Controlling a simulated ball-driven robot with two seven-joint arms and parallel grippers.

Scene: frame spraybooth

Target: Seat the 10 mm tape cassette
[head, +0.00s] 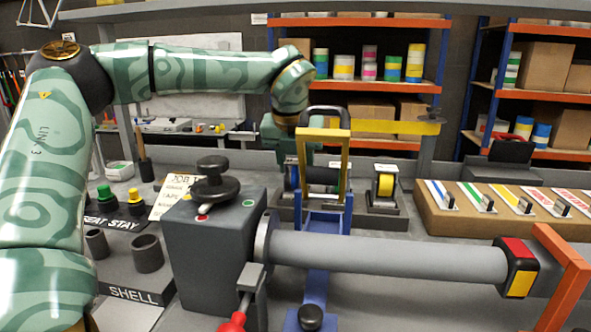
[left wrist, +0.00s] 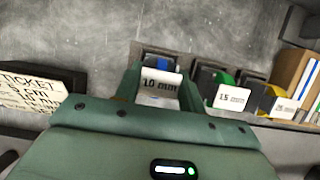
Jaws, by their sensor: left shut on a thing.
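The 10 mm tape cassette (left wrist: 161,84), with a white label reading "10 mm" and blue tape behind it, sits between the fingers of my left gripper (left wrist: 160,92) in the left wrist view. The gripper is shut on it. A dark holder or slot lies just beyond it; I cannot tell whether the cassette touches it. In the head view my left gripper (head: 303,160) points down behind a yellow upright frame (head: 324,132), and the cassette is hidden there. My right gripper is not in view.
A 15 mm green cassette (left wrist: 231,97) and a 25 mm yellow one (left wrist: 279,106) stand to the right. A grey tube (head: 390,257) clamped to a dark block (head: 212,250) crosses the front. A job ticket (head: 172,196) stands left. A cardboard tray (head: 440,217) holds several decals.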

